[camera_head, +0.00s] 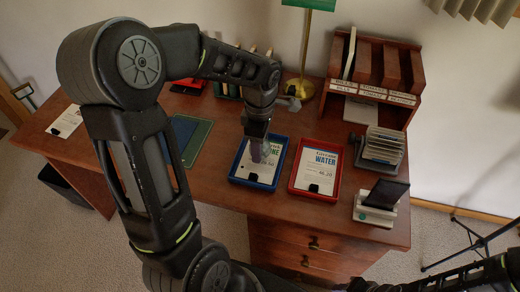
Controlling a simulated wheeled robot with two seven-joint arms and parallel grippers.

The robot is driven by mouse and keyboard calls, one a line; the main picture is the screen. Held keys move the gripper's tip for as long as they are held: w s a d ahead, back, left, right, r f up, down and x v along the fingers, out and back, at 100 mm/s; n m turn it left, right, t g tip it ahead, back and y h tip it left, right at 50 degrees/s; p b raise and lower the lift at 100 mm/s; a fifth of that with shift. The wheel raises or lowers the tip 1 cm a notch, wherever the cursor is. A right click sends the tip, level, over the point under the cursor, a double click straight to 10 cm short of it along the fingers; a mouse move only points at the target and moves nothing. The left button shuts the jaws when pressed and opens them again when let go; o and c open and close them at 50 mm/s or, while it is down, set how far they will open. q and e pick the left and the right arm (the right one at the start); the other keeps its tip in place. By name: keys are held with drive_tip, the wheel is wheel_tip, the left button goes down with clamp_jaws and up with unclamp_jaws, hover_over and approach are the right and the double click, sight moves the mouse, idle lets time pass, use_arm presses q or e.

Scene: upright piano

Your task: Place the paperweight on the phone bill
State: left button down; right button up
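The phone bill (249,170) is a white sheet lying in a blue tray (268,186) on the desk. Its heading is partly covered by my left gripper. A small black object (252,177) sits at the sheet's lower edge. My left gripper (260,148) reaches down from above over the upper part of this bill. A pale purple, glassy-looking piece (262,153) shows at its fingertips. It looks like the paperweight held between the fingers, but the view is small. I cannot tell whether it touches the paper. My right gripper is out of view.
A red tray (336,186) with a water bill (318,167) lies just right. A card holder (382,146), a dark-screened device (381,200) and a wooden sorter (377,70) stand further right. A green lamp (304,55) stands behind. A green folder (197,143) lies left.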

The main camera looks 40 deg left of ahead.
use_arm(q)
wheel_tip(320, 180, down, 2)
drive_tip(key=shift+f, duration=0.25)
drive_tip(key=shift+f, duration=0.2)
drive_tip(key=c, duration=0.6)
unclamp_jaws()
drive_tip(key=shift+r, duration=0.1)
drive_tip(key=shift+o, duration=0.2)
drive_tip(key=shift+r, duration=0.1)
